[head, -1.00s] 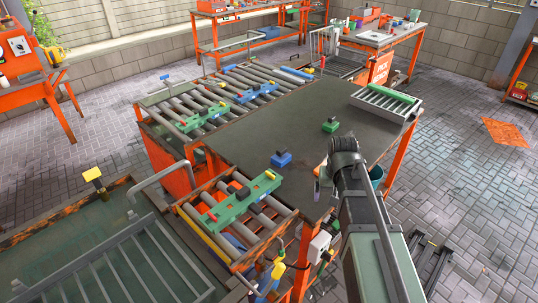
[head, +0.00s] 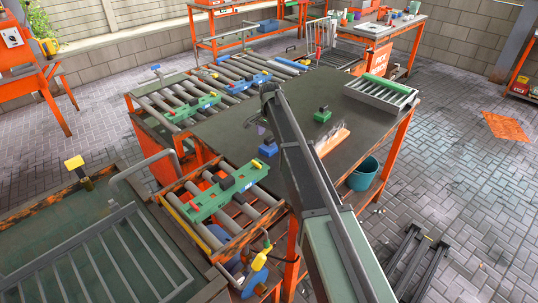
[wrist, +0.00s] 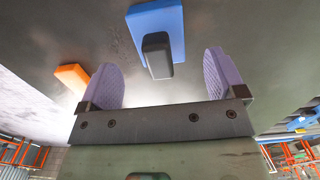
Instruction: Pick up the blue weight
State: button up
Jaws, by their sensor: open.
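The blue weight (head: 267,150), a small blue block with a dark knob on top, sits on the dark table top (head: 225,133). My arm partly hides its right side in the head view. In the wrist view, the blue weight (wrist: 172,28) and its dark knob lie ahead of the fingertips, roughly in line with the gap between them. My gripper (wrist: 163,72) has two purple fingers spread wide, with nothing between them. In the head view, my gripper (head: 261,127) is small and partly hidden, above the table near the weight.
A green weight (head: 322,115) and an orange bar (head: 331,142) lie on the table to the right of my arm. A grey roller tray (head: 380,95) stands at the right end. A green fixture (head: 226,193) lies on the near rollers.

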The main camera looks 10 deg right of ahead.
aim_at(269, 144)
notch_tip(269, 144, down, 5)
jog(key=b, duration=0.5)
jog(key=shift+s+a+f, duration=0.1)
jog(key=shift+a+f, duration=0.05)
jog(key=shift+r, duration=0.25)
grip_shut()
